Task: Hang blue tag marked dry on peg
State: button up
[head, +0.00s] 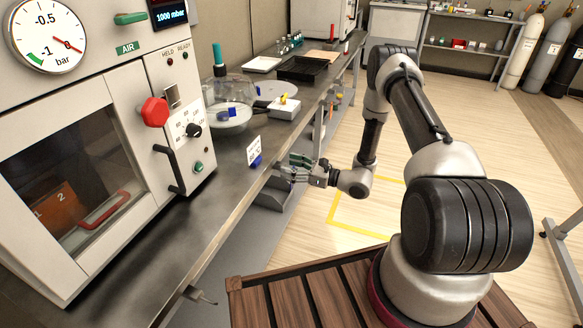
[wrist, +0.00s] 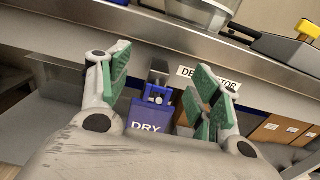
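The blue tag (wrist: 147,116), marked DRY in white letters, shows between my fingers in the wrist view. Its top loop is at a dark peg (wrist: 159,72) with a small silver part below the bench edge, and it appears to hang there. My gripper (wrist: 163,85) is open, its green-padded fingers on either side of the tag with gaps visible. The tag's lower part is hidden behind my gripper body. In the head view my gripper (head: 299,166) is at the bench's front edge, and I cannot make out the tag there.
A partly hidden white label (wrist: 207,79), ending in "ATOR", is on the bench front (wrist: 275,108). Brown boxes (wrist: 277,128) with white labels sit below.

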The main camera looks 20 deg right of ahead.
jog(key=v, duration=1.2)
jog(key=s+a+f+n+g, duration=0.25)
jog(key=s+g, duration=0.25)
jog(key=s, duration=0.3)
jog(key=s+d+r+n+g+h, duration=0.1)
jog(key=s+d+r+n+g, duration=0.1)
jog(key=s+r+n+g, duration=0.6)
jog(key=s+d+r+n+h, duration=0.4)
jog(key=r+n+h, duration=0.1)
jog(key=r, duration=0.4)
jog(key=s+d+r+n+h, duration=0.4)
jog(key=r+n+h, duration=0.15)
jog(key=r, duration=0.25)
jog(key=s+r+n+t+h, duration=0.1)
jog(key=s+r+n+t, duration=0.1)
jog(key=r, duration=0.5)
jog(key=s+a+r+n+t+h, duration=0.1)
jog(key=r+t, duration=0.3)
jog(key=r, duration=0.4)
jog(key=shift+s+a+n+t+h, duration=0.2)
jog(key=shift+s+n+t+h, duration=0.2)
jog(key=shift+n+h, duration=0.25)
